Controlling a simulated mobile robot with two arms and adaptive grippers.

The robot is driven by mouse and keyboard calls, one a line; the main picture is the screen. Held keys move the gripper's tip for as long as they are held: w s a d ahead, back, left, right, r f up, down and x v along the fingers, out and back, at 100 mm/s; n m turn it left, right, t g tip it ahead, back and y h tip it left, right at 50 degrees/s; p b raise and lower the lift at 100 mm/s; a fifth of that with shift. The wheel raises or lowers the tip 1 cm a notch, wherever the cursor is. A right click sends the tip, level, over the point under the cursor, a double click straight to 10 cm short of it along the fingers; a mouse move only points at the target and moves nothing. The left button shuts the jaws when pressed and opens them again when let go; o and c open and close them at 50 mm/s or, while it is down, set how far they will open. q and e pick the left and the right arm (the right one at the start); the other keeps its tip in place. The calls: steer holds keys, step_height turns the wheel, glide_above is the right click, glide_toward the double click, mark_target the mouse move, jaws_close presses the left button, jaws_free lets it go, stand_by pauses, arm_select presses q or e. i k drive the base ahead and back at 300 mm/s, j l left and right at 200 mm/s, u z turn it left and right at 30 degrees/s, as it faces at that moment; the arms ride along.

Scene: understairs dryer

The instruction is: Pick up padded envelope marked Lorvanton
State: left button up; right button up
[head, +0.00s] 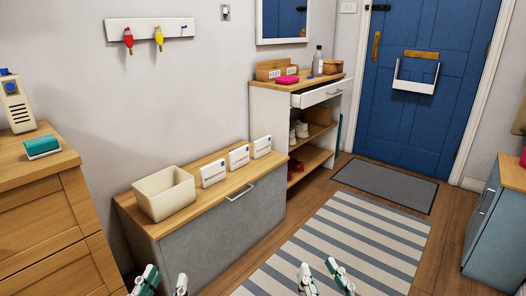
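Three white envelope-like items with dark print and small blue marks stand in a row on the wooden top of a low grey cabinet: a left one (213,172), a middle one (239,157) and a right one (262,147). Their print is too small to read, so I cannot tell which is marked Lorvanton. My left gripper (164,282) is at the bottom edge, its fingers apart, with nothing visible between them. My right gripper (322,278) is at the bottom over the striped rug, also open and empty. Both are well apart from the envelopes.
A cream open bin (164,194) stands left of the envelopes on the low cabinet (220,222). A wooden drawer unit (45,215) is at far left. A shelf unit (268,112) with an open drawer (322,94) stands beyond. The striped rug (345,246) is clear.

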mark_target(238, 158)
steer(key=u, duration=0.4)
steer(key=i+l+u, duration=0.55)
steer(key=l, duration=0.15)
steer(key=l+u, duration=0.3)
steer(key=i+l, duration=0.15)
steer(key=l, duration=0.25)
steer(key=i+l, duration=0.15)
steer(key=l, duration=0.25)
steer(key=i+l+u, duration=0.1)
steer(key=l, duration=0.35)
steer(key=i+l, duration=0.2)
steer(key=l, duration=0.2)
steer(key=i+l+u, duration=0.1)
steer(key=l, duration=0.35)
steer(key=i+l, duration=0.2)
steer(key=l, duration=0.2)
steer(key=i+l, duration=0.1)
steer(key=l, duration=0.35)
steer(key=i+l, duration=0.35)
steer(key=i+j+u, duration=0.05)
